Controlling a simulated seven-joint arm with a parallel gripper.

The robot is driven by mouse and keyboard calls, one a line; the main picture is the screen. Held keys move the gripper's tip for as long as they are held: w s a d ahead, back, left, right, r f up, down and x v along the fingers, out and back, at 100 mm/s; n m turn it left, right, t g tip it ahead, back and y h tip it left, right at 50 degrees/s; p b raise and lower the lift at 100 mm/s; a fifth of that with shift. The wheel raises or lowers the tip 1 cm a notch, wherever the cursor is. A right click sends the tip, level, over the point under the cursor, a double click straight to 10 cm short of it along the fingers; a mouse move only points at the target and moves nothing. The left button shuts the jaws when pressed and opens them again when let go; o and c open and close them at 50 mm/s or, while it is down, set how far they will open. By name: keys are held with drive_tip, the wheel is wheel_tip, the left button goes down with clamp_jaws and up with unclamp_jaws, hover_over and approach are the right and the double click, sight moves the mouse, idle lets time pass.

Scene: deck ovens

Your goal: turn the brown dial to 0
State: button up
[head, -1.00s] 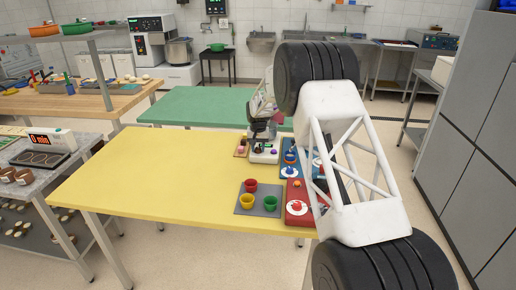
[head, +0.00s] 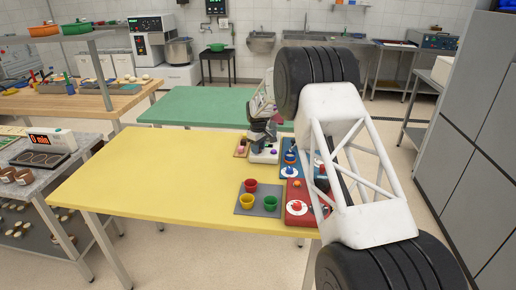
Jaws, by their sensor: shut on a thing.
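My gripper (head: 257,142) is at the far right part of the yellow table, over a small white box (head: 262,157). Its dark fingers point down at the back of the box and are shut. The brown dial is hidden behind the fingers, so its pointer and scale cannot be read. A purple knob (head: 273,152) shows on the box, to the right of the fingers.
Blue (head: 285,174) and red (head: 293,217) panels with knobs lie close to the box, partly behind my arm. Red, yellow and green cups stand on a grey mat (head: 258,211). The yellow table's left (head: 150,165) is clear.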

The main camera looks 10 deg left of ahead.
drive_tip(key=shift+n, duration=0.9)
drive_tip(key=o, duration=0.9)
drive_tip(key=shift+r, duration=3.9)
